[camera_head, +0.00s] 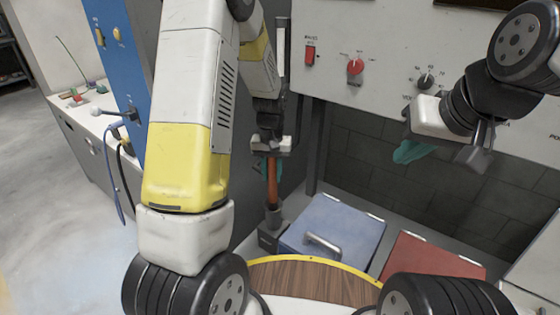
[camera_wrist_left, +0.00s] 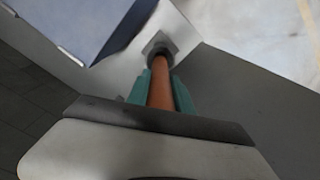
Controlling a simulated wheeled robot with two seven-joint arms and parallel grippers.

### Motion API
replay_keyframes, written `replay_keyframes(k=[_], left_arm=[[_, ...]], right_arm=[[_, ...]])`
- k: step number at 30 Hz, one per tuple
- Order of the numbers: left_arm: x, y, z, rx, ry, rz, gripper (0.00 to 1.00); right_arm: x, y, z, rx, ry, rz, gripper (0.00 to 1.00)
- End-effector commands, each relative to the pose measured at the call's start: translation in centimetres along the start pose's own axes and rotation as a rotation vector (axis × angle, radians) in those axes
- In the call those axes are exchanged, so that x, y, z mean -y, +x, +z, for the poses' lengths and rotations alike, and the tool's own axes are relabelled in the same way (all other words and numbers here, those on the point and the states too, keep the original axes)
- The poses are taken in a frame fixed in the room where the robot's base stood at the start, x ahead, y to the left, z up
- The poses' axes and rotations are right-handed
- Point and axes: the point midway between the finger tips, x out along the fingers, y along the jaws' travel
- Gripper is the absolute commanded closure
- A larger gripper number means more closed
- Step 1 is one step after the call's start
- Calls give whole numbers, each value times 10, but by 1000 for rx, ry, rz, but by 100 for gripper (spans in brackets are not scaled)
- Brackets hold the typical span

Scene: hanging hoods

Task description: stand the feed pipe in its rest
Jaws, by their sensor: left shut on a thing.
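The feed pipe (camera_head: 272,185) is an orange-brown rod, about upright in the head view. My left gripper (camera_head: 270,156) is shut on it, with teal fingers on both sides of the pipe (camera_wrist_left: 160,85) in the left wrist view. The pipe's lower end meets a dark grey collar-like rest (camera_head: 273,216), a square grey piece (camera_wrist_left: 160,46) in the wrist view. I cannot tell how deep the end sits in it. The upper pipe is hidden by the gripper. My right gripper (camera_head: 410,152) hangs at the right, away from the pipe; its teal fingertips overlap.
A blue panel with a handle (camera_head: 330,235) lies right of the rest, with a red panel (camera_head: 430,268) beyond it. A control panel (camera_head: 385,50) with a red switch and knobs is behind. A blue post (camera_head: 125,60) and a white cabinet stand at the left.

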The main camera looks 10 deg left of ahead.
Motion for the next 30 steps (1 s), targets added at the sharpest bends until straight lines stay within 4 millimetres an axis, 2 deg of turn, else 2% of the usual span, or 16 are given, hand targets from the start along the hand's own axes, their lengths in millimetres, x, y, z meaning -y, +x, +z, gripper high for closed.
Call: replay_keyframes(k=[30], left_arm=[[0,37,0,0,0,0,100]], right_arm=[[0,0,0,0,0,0,100]])
